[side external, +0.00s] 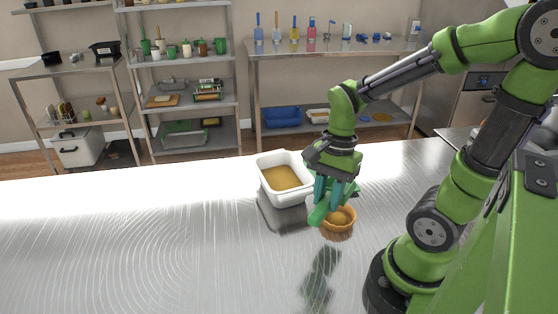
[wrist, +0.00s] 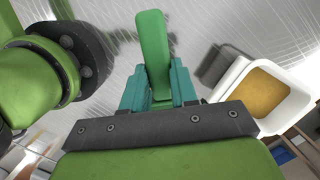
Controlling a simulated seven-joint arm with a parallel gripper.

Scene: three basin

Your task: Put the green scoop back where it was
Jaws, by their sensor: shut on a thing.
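My gripper (side external: 335,193), with teal fingers, is shut on the green scoop (side external: 321,212). In the side view the scoop slants down to the left below the fingers. In the wrist view the green scoop (wrist: 152,45) sticks out from between the fingers of my gripper (wrist: 159,88). An orange-brown ribbed bowl (side external: 338,227) shows just right of and below the scoop, partly covered by the gripper. I cannot tell whether they touch. A white basin (side external: 290,199) with a brown filling stands left of the gripper. The basin (wrist: 240,72) is at the right in the wrist view.
The shiny metal table (side external: 130,240) is clear to the left and front. Behind it stand shelves (side external: 190,84) with cups and trays. A back bench (side external: 340,47) holds several coloured tools and bottles, with a blue bin (side external: 282,118) below.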

